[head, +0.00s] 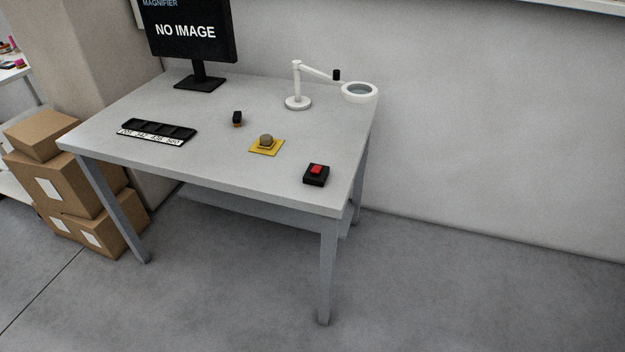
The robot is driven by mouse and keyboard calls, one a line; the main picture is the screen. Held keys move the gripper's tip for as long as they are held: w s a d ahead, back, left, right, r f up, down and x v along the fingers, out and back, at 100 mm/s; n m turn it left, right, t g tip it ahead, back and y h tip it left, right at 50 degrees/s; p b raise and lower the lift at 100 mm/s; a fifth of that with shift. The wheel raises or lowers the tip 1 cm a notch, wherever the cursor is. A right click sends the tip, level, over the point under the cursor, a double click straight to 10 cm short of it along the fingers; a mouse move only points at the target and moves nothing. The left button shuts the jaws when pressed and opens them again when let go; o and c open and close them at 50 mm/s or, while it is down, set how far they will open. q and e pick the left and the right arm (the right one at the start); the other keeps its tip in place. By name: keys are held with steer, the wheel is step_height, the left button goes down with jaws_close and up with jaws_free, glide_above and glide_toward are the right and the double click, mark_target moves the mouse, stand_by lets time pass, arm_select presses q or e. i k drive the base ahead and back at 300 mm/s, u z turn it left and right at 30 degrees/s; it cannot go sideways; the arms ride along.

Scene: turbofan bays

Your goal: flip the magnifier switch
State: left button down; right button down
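The white magnifier lamp (298,84) stands at the back right of the grey table, with its round lens head (360,91) reaching out to the right. A black box with a red rocker switch (316,169) lies near the table's front right corner. The monitor (190,32) at the back left reads "MAGNIFIER" and "NO IMAGE". Neither of my grippers shows in the head view.
On the grey table (215,100) are a black compartment tray (158,129) with a number strip, a small black and orange item (238,118), and a yellow plate with a round knob (266,144). Cardboard boxes (68,175) are stacked at the left. The floor in front is clear.

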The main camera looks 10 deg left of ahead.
mark_target(316, 169)
steer(key=z, duration=1.45)
steer(key=i, duration=0.95)
steer(key=u, duration=1.95)
